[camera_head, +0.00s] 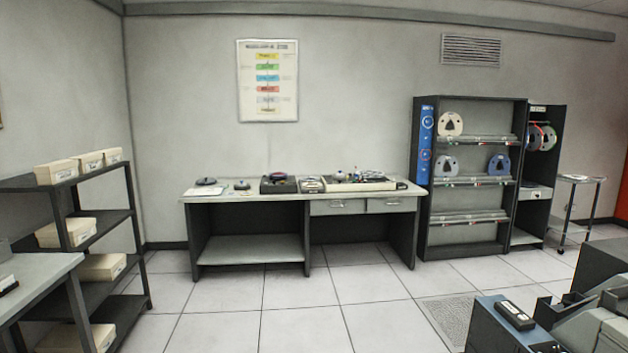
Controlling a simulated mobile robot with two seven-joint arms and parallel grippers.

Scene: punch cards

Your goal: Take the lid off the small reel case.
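The smaller one (242,185) looks like the small reel case and seems to have a small knob on top. Neither of my grippers shows in the head view.
The desk also carries a dark tape unit (279,184) and a long pale unit (358,184). A shelf rack (140,245) with pale boxes stands left, a reel cabinet (470,200) right. Grey machinery (500,330) fills the lower right. The tiled floor (300,310) before the desk is clear.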

